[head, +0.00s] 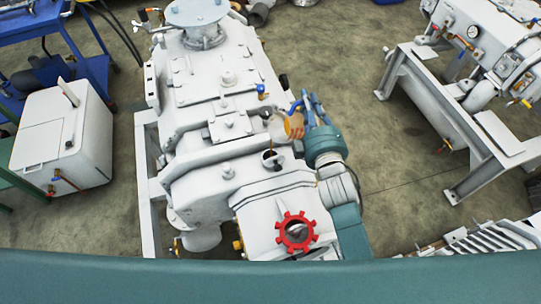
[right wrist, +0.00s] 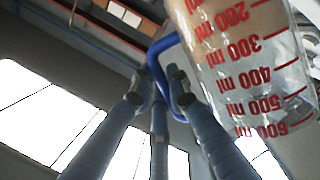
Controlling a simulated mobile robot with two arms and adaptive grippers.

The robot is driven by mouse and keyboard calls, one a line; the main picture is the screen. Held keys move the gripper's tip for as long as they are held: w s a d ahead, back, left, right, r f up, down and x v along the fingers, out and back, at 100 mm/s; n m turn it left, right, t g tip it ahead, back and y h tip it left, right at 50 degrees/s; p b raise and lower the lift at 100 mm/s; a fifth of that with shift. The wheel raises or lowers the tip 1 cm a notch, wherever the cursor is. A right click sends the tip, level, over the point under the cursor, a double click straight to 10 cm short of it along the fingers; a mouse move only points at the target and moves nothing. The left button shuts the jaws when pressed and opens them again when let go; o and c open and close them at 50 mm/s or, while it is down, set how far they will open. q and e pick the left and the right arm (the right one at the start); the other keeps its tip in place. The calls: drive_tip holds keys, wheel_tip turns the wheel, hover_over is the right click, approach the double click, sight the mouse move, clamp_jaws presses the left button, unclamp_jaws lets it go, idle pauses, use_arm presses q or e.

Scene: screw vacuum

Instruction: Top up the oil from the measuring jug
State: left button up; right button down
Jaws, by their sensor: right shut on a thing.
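The measuring jug (head: 292,126) is clear with amber oil in it and a blue handle. It is tilted above the white vacuum pump (head: 200,150), its clear end toward the left. My right gripper (head: 303,106) is shut on the blue handle. In the right wrist view the jug (right wrist: 245,65) shows red ml marks, and my fingers (right wrist: 167,88) close around the handle. A dark round filler opening (head: 271,155) on the pump's top lies just below and left of the jug. I cannot tell whether oil is flowing. My left gripper is not in view.
A red handwheel (head: 296,232) sits at the pump's near end. A second white machine (head: 480,60) on a frame stands at the right. A white box unit (head: 60,140) and a blue cart (head: 50,50) are at the left. Bare floor (head: 350,100) lies between the machines.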

drive_tip(key=shift+s+r, duration=0.15)
drive_tip(key=shift+w, duration=0.2)
drive_tip(key=shift+s+a+b, duration=0.1)
drive_tip(key=shift+s+b, duration=0.1)
drive_tip(key=shift+b, duration=0.1)
drive_tip(key=shift+w+f, duration=0.2)
drive_tip(key=shift+s, duration=0.25)
drive_tip(key=shift+w, duration=0.2)
drive_tip(key=shift+s+b, duration=0.2)
drive_tip(key=shift+b, duration=0.15)
drive_tip(key=shift+w+f, duration=0.1)
drive_tip(key=shift+w, duration=0.1)
idle(0.3)
